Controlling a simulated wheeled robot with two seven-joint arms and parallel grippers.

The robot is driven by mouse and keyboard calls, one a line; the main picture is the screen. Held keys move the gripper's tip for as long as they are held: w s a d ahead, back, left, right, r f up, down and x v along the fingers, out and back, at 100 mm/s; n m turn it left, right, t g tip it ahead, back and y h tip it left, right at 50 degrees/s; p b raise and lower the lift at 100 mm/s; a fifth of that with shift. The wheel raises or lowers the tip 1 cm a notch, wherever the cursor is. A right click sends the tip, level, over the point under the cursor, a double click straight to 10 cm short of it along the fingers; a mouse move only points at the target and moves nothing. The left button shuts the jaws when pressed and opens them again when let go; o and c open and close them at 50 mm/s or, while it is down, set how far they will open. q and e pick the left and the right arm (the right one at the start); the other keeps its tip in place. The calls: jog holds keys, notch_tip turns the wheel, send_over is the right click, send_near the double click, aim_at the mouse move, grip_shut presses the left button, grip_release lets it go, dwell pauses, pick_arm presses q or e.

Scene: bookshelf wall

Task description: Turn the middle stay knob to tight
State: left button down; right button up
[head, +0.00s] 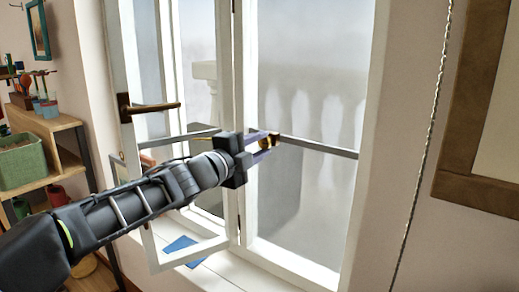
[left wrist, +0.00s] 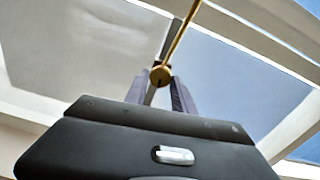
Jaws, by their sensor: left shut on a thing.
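The fingers partly hide the knob in the head view. I cannot read any tight or loose marking. My right gripper is in neither view.
A window sash (head: 148,220) with a dark handle (head: 150,107) stands open at the left, behind my arm. A blue flat item (head: 180,244) lies near the sill. A wooden shelf (head: 45,125) with a green planter (head: 20,163) is at far left. A beaded cord (head: 425,130) hangs at right.

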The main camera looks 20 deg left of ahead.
pick_arm(q)
jog(key=shift+f+m, duration=0.1)
jog(key=shift+m, duration=0.5)
jog(key=c, duration=1.1)
grip_release()
jog(key=v, duration=0.8)
jog(key=shift+p, duration=0.35)
